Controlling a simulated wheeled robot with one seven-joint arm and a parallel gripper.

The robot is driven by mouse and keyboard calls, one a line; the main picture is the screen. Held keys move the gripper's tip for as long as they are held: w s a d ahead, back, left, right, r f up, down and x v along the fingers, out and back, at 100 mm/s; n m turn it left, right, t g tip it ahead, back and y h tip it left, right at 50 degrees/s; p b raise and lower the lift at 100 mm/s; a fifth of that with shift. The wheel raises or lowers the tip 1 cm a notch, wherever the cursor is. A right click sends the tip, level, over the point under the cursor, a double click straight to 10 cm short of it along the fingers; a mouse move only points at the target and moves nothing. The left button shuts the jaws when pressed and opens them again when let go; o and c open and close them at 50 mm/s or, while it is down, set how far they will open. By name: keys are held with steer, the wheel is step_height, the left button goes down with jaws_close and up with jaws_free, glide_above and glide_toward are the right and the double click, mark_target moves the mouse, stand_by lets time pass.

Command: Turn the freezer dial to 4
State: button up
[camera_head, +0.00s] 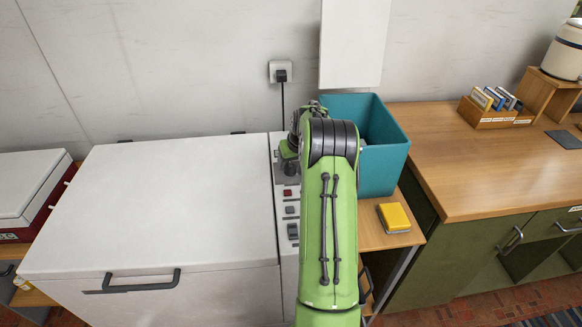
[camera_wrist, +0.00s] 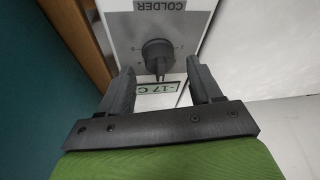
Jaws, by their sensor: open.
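The freezer (camera_head: 170,200) is a white chest with its lid down. Its control panel (camera_head: 290,250) runs along the right side. In the wrist view the dark round dial (camera_wrist: 158,50) sits on a light panel face, between a COLDER label (camera_wrist: 160,5) and a small display (camera_wrist: 158,88) reading -17 C. The marks around the dial are too small to read. My gripper (camera_wrist: 160,66) is open, its two fingers on either side of the dial's lower part, with visible gaps; I cannot tell whether they touch it. In the head view my arm hides much of the panel and the dial.
A teal bin (camera_head: 382,175) stands close to the right of my arm. A yellow block-like item (camera_head: 394,217) lies on the small wooden shelf in front of it. A wooden counter (camera_head: 470,165) is farther right. A wall plug (camera_head: 281,74) has a cord hanging behind the panel.

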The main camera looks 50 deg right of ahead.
steer(key=shift+x, duration=1.2)
steer(key=shift+d, duration=0.1)
steer(key=c, duration=1)
steer(key=shift+c, duration=0.2)
steer(key=shift+m, duration=0.3)
steer(key=m, duration=0.2)
steer(key=m+h, duration=0.1)
steer(key=shift+w+a+m+g+h, duration=0.1)
steer(key=shift+a+m+g+h, duration=0.1)
steer(key=shift+m+g+h, duration=0.15)
steer(key=m+g, duration=0.1)
steer(key=m, duration=0.1)
steer(key=m+g+h, duration=0.1)
steer(key=m, duration=0.2)
steer(key=shift+m, duration=0.35)
